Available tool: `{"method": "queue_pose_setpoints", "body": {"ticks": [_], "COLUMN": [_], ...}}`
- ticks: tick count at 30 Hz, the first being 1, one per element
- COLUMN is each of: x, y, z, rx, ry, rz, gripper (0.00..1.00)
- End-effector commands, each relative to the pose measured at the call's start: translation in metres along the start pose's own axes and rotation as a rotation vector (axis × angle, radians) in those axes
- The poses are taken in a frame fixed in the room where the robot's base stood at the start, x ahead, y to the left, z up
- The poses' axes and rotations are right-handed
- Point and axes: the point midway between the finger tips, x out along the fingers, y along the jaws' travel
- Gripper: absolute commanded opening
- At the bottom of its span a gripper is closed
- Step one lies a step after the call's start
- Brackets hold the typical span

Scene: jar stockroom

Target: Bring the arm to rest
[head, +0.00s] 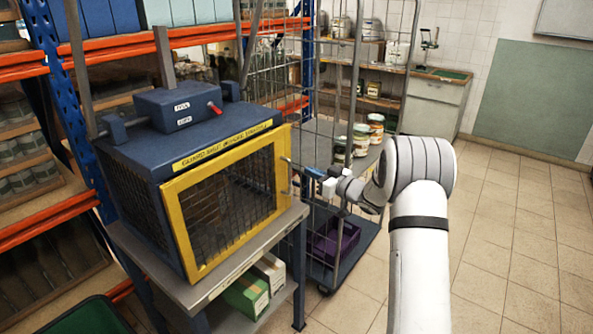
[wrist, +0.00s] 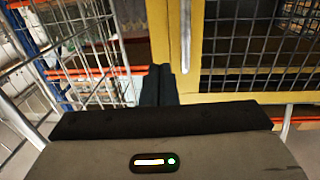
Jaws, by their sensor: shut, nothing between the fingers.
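My gripper (wrist: 158,72) is shut and empty, its dark fingers together in the wrist view. In the head view my arm comes in from the lower right, and my gripper (head: 306,170) points left at the right edge of the yellow-framed mesh door (head: 168,208). The door is on a dark blue cabinet (head: 135,160) and looks closed. In the wrist view, the door's upright metal handle (wrist: 185,38) is just right of the fingertips. I cannot tell whether they touch it.
A wire-sided trolley (head: 362,225) with jars and a purple crate (head: 332,243) stands close behind my gripper. The cabinet is on a grey bench (head: 225,278) with boxes below. Orange-beamed racking (head: 40,215) is at left. Tiled floor (head: 515,240) is clear at right.

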Motion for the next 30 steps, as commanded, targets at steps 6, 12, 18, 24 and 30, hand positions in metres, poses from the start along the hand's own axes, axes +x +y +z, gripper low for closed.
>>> {"method": "queue_pose_setpoints", "body": {"ticks": [6,12,18,24,30], "x": [-0.043,-0.058,-0.062,-0.096,-0.163], "y": [0.003,0.003,0.009,0.004,-0.038], "z": [0.002,0.002,-0.028,-0.065,-0.076], "rx": [0.001,0.001,-0.055,-0.081,-0.001], "ry": [-0.002,-0.003,-0.091,-0.299,-0.555], "rz": [-0.001,-0.003,0.169,0.48,0.71], "gripper": [0.0,0.0,0.0,0.0,0.0]}}
